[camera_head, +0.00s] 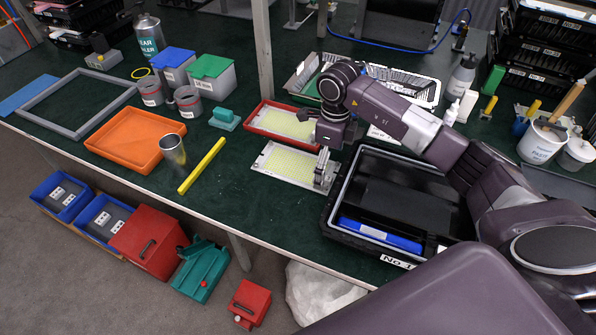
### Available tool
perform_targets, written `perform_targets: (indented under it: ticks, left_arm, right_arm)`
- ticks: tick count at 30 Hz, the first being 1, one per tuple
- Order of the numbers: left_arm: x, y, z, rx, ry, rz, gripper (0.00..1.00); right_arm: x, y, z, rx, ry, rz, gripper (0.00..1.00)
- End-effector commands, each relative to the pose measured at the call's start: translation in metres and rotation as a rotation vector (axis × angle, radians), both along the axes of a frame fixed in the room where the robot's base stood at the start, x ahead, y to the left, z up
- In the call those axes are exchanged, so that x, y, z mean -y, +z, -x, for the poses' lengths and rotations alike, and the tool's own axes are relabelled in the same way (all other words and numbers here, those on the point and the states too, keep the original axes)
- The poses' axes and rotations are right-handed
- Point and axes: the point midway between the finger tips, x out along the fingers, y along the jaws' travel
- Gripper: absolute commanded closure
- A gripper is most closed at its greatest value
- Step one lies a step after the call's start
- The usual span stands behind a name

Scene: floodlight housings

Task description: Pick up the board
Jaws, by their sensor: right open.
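A flat pale board with a yellow-green panel (285,164) lies on the green table, near its front edge. A second, similar board (283,123) lies in a red tray (251,128) just behind it. My right gripper (324,178) points down at the right end of the front board. It is open, and its fingers hide part of that end. I cannot tell whether the fingers touch the board. My left gripper is out of view.
A black case with a blue item (381,234) stands close to the right of the gripper. A yellow bar (201,165), a metal cup (173,153) and an orange tray (121,141) lie to the left. A table post (263,50) rises behind. Some table between bar and board is clear.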

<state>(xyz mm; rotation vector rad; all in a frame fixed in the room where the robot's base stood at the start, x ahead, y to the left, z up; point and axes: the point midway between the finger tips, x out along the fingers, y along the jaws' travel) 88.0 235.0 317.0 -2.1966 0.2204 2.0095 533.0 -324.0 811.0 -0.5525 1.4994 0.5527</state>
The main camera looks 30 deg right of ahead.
Motion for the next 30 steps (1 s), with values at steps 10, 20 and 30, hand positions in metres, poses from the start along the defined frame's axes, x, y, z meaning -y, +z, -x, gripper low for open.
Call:
perform_targets:
  ticks: [10, 20, 30]
  left_arm:
    - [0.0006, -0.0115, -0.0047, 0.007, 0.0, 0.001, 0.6]
    - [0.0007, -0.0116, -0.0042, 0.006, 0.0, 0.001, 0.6]
    - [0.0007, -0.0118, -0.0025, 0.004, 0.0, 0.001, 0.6]
  right_arm:
    - [0.0003, -0.0184, 0.0005, 0.0, 0.001, 0.0, 0.0]
    - [0.0004, -0.0183, 0.0007, -0.001, 0.0, 0.001, 0.33]
    - [0.0003, -0.0181, 0.0004, 0.0, 0.0, 0.0, 0.51]
